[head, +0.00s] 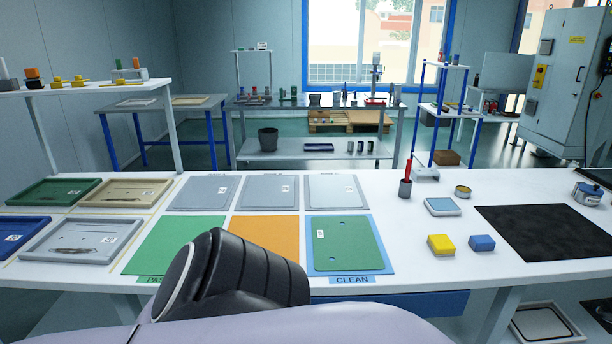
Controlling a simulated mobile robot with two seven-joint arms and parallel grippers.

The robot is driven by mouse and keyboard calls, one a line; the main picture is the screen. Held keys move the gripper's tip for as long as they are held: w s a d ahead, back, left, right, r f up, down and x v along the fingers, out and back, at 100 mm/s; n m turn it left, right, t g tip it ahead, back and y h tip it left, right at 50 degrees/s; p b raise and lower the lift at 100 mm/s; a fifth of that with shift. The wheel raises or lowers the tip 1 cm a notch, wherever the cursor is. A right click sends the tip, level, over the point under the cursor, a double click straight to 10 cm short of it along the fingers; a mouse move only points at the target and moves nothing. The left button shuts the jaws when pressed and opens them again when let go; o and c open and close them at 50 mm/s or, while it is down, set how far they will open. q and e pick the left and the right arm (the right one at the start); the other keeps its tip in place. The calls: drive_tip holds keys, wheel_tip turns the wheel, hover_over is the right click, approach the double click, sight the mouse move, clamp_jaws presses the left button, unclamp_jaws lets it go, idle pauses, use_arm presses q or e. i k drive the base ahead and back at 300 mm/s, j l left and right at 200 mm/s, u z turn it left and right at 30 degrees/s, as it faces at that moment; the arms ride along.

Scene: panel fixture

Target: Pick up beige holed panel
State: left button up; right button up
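A beige panel (124,193) with a small white label lies at the left of the white table, in the back row. It sits in or forms a shallow tray with a raised rim. Whether it has holes is too small to tell. Neither of my grippers shows in the head view. A black and pale arm part of mine crosses the bottom middle, in front of the table edge and the near ends of the coloured mats.
Beside the beige panel are green (52,191), blue (22,233) and grey (83,240) trays. Grey panels (204,192) lie to its right. A holed green panel (343,243) lies on the blue CLEAN mat (383,266). Yellow (440,245) and blue (482,243) blocks stand near a black mat (545,232).

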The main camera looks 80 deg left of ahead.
sight(143, 193)
drive_tip(key=u, duration=3.95)
